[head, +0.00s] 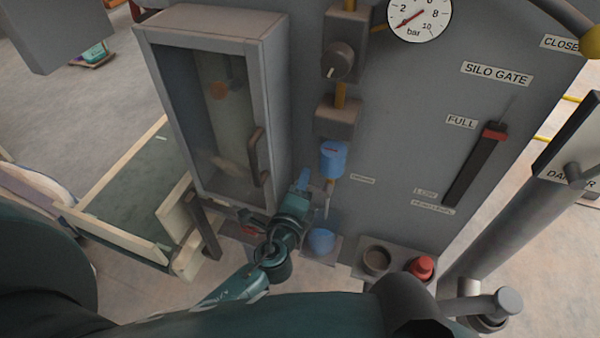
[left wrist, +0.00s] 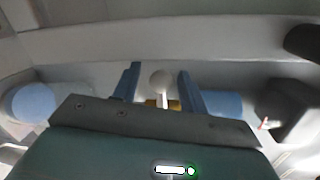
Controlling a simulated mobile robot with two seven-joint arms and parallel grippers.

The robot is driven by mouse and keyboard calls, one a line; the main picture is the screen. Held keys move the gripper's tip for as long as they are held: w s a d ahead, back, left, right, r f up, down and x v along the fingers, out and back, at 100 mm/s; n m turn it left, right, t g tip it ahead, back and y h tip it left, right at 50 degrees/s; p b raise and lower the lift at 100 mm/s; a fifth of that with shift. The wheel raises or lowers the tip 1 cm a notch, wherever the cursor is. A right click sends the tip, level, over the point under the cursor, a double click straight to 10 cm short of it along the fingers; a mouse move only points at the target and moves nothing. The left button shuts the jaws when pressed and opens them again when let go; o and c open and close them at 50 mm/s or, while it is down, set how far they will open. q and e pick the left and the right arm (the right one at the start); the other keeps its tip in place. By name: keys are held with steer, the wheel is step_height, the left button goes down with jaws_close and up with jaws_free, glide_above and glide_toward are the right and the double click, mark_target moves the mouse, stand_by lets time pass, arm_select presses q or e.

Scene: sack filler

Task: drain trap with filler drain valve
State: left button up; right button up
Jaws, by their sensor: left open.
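The trap is a blue bowl (head: 333,158) under a brown block on the grey panel. Below it hangs the drain valve (head: 329,196), with a brass body and a thin pale lever. A blue cup (head: 321,241) sits beneath the valve. My left gripper (head: 304,178) is open just left of the valve. In the left wrist view, the valve's pale rounded lever end (left wrist: 160,78) shows between the two open blue fingers (left wrist: 157,80), with brass behind it. I cannot tell whether either finger touches it. My right gripper is not in view.
A glass-doored cabinet (head: 215,110) with a handle stands close left of my left gripper. A grey box with a dark round knob and a red button (head: 420,267) sits at lower right. A pressure gauge (head: 419,17) and level slot (head: 474,165) are on the panel.

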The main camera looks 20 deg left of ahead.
arm_select(q)
steer(key=shift+w, duration=0.25)
jaws_close()
stand_by(0.4)
